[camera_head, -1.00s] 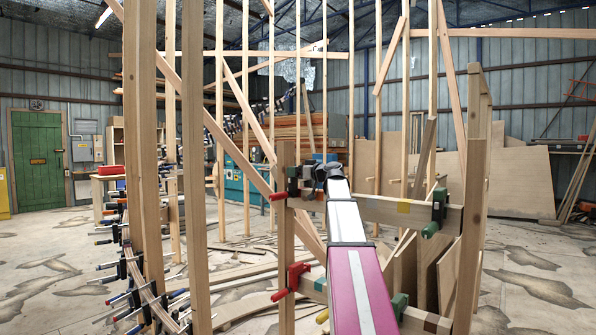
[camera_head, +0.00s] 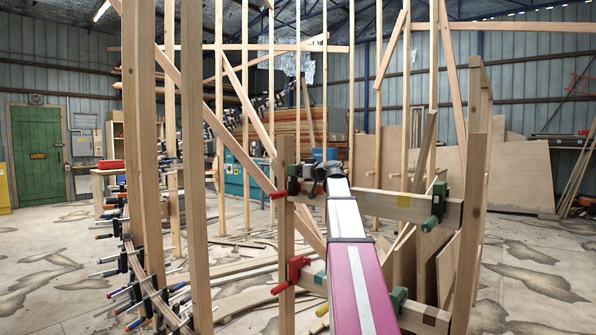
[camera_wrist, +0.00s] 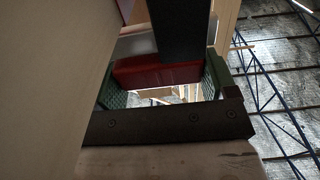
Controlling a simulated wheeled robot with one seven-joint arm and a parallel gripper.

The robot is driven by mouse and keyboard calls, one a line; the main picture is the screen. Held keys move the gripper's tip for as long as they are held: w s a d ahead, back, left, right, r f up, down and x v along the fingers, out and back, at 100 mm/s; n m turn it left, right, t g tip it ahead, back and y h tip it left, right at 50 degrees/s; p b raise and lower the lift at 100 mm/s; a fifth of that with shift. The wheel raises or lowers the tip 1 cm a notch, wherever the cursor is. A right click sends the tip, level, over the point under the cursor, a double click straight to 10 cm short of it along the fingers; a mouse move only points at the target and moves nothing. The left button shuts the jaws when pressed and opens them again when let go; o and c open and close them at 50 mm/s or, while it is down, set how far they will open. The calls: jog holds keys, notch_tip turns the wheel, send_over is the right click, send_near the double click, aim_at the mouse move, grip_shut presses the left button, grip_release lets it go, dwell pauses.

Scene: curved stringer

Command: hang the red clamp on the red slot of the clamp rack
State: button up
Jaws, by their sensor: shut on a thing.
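In the wrist view my gripper (camera_wrist: 163,88) has green ribbed pads on both sides of a red block, which I take for the red clamp (camera_wrist: 155,73). A dark bar rises above the block. In the head view my arm reaches to the clamp rack (camera_head: 285,235), a wooden frame with two rails. My gripper's fingertips are hidden there behind my wrist. A red handle (camera_head: 278,194) and a green part show at the upper rail's left post. The lower rail has a dark red patch (camera_head: 430,320) near its right end; the upper has a yellow patch (camera_head: 403,200).
Another red clamp (camera_head: 291,274) sits at the lower left of the rack. Green clamps (camera_head: 435,206) sit at its right side. Tall wooden posts (camera_head: 195,150) and a curved stringer with several clamps (camera_head: 145,285) stand to the left. Leaning boards (camera_head: 520,180) are behind.

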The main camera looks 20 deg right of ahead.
jog(key=shift+f, duration=0.1)
jog(key=shift+f, duration=0.35)
jog(key=o, duration=1.3)
jog(key=shift+o, duration=0.2)
jog(key=v, duration=1)
jog(key=shift+s+d, duration=0.25)
jog(key=shift+s, duration=0.05)
jog(key=shift+f, duration=0.1)
